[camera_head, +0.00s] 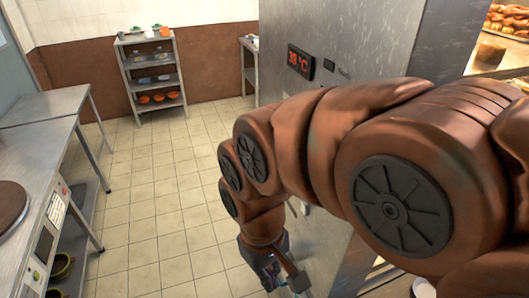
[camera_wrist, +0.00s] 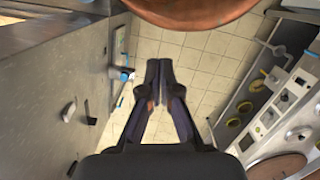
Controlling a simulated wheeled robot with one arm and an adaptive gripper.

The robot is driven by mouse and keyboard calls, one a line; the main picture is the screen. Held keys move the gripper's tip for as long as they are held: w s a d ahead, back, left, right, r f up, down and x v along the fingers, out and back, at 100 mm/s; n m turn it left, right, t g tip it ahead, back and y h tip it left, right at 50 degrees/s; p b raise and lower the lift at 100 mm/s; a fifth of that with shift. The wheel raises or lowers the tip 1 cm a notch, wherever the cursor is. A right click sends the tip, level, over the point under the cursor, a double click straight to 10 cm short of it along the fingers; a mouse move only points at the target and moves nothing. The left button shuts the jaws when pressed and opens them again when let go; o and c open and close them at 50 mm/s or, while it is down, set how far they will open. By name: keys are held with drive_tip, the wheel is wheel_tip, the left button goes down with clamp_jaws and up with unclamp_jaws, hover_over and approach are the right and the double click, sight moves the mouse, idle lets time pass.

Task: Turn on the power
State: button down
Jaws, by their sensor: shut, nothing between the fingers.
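A tall metal cabinet (camera_head: 345,25) stands right of centre in the head view, with a red-lit temperature display (camera_head: 300,62) on its face. My gripper (camera_head: 275,282) is low in front of the cabinet, partly cut off by the bottom edge. In the wrist view my gripper (camera_wrist: 158,66) has its fingertips together, with nothing between them. I cannot tell which part is the power switch.
A steel counter with a control panel (camera_head: 50,228) runs along the left; the panel also shows in the wrist view (camera_wrist: 283,103). A shelf rack (camera_head: 150,72) stands at the back. The tiled floor (camera_head: 160,200) between is clear. Bread (camera_head: 508,22) is at upper right.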

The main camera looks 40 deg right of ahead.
drive_tip(key=w+d+m+t+h+b, duration=0.1)
drive_tip(key=w+d+b, duration=0.4)
drive_tip(key=w, duration=0.7)
drive_tip(key=w+d+m+t+h+b, duration=0.1)
drive_tip(key=w+d+b, duration=0.4)
drive_tip(key=w, duration=0.8)
drive_tip(key=w+d+m+t+h+b, duration=0.2)
drive_tip(key=w+d+h+b, duration=0.2)
drive_tip(key=w+d, duration=0.5)
drive_tip(key=shift+w+d+t+b, duration=0.3)
drive_tip(key=shift+w+b, duration=0.4)
drive_tip(key=shift+w, duration=1.2)
drive_tip(key=shift+f, duration=0.1)
drive_tip(key=w+d+f+p, duration=0.1)
drive_tip(key=d+f+p, duration=0.2)
drive_tip(key=d+f, duration=0.5)
drive_tip(key=shift+w+d+f, duration=0.2)
drive_tip(key=shift+d+f, duration=0.1)
drive_tip(key=shift+d, duration=0.15)
drive_tip(key=shift+f, duration=0.1)
